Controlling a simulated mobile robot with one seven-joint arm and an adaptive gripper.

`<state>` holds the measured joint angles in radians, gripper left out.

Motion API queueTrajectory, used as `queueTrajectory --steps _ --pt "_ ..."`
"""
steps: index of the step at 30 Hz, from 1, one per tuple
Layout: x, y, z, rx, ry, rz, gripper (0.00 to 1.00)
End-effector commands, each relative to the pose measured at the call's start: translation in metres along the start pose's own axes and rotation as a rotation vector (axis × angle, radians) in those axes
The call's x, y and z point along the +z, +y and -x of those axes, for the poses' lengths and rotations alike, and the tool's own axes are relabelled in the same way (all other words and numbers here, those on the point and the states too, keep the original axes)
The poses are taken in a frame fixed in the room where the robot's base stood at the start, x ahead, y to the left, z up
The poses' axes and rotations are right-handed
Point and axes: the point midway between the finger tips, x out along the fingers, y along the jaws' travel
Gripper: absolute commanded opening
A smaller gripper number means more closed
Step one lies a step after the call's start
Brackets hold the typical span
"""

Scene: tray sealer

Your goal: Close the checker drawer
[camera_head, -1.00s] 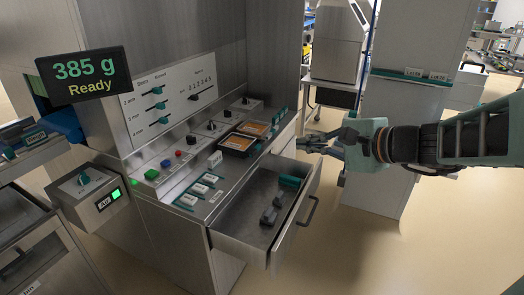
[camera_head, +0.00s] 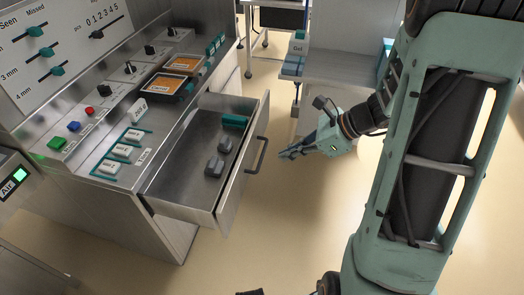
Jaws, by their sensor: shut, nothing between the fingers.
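The checker drawer (camera_head: 232,192) stands pulled out from the front of the steel checker cabinet (camera_head: 105,198). It has a dark bar handle (camera_head: 257,155) on its front panel. Inside lie a few dark grey blocks (camera_head: 214,166) and a teal piece (camera_head: 235,121) near the far end. My gripper (camera_head: 283,155) is to the right of the drawer front, near the handle in the picture and seemingly apart from it. Its fingers are shut with nothing between them, and they point left toward the drawer.
A shelf stand (camera_head: 345,72) with boxes is behind my gripper. Floor (camera_head: 265,225) in front of the drawer is clear. My arm fills the right side.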

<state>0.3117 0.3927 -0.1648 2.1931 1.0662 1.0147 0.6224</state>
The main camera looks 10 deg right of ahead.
Motion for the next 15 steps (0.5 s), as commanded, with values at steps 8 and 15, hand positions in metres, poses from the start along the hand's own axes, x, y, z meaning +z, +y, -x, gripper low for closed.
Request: queueTrajectory --steps 8,15 --pt "-0.004 0.004 -0.026 0.018 -0.007 -0.031 0.0" --pt "-0.005 0.005 -0.077 0.019 -0.006 -0.03 0.0"
